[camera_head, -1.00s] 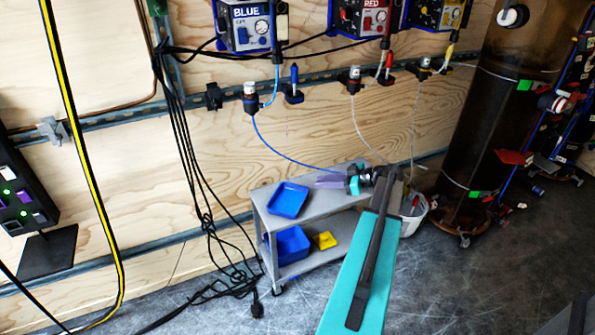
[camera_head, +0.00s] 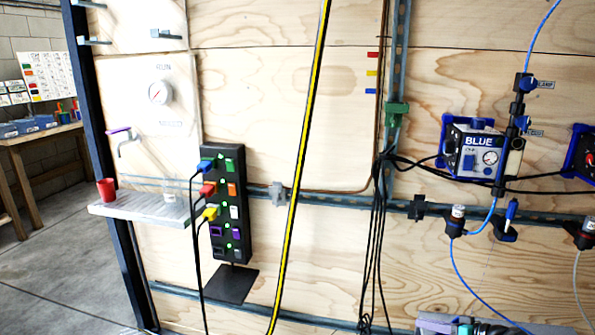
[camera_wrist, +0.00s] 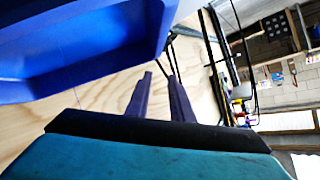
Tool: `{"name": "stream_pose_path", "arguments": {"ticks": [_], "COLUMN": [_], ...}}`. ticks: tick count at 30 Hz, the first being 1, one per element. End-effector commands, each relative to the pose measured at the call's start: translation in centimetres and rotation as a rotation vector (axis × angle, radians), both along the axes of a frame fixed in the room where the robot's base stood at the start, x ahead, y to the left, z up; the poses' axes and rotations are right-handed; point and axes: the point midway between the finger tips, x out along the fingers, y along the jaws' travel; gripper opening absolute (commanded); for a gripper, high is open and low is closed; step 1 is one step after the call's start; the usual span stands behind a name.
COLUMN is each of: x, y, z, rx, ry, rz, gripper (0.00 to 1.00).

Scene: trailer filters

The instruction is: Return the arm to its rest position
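My gripper (camera_wrist: 160,78) shows in the wrist view as two dark purple fingers with a narrow gap between them. Bare wooden wall shows through the gap, and nothing is held. The fingers point toward the plywood wall. A blue tray (camera_wrist: 75,70) fills the upper left of the wrist view, close to the fingers; I cannot tell the exact distance.
A black power strip (camera_head: 228,205) and a shelf (camera_head: 140,207) with a red cup (camera_head: 106,189) are further left.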

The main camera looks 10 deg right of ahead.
Motion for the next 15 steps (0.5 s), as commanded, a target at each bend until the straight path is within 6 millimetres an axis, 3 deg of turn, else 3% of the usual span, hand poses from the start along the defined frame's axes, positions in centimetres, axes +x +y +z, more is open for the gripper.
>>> {"name": "stream_pose_path", "arguments": {"ticks": [1,3,10,15], "x": [0.5,1.1,2.5,1.3], "y": [1.9,3.8,9.7,14.3], "z": [0.1,-0.1,-0.7,-3.2], "rx": [0.024,0.056,0.144,0.15], "ry": [0.022,0.053,0.148,0.303], "rz": [0.007,0.009,0.016,0.052], "gripper": [0.21,0.21,0.21,0.21]}}
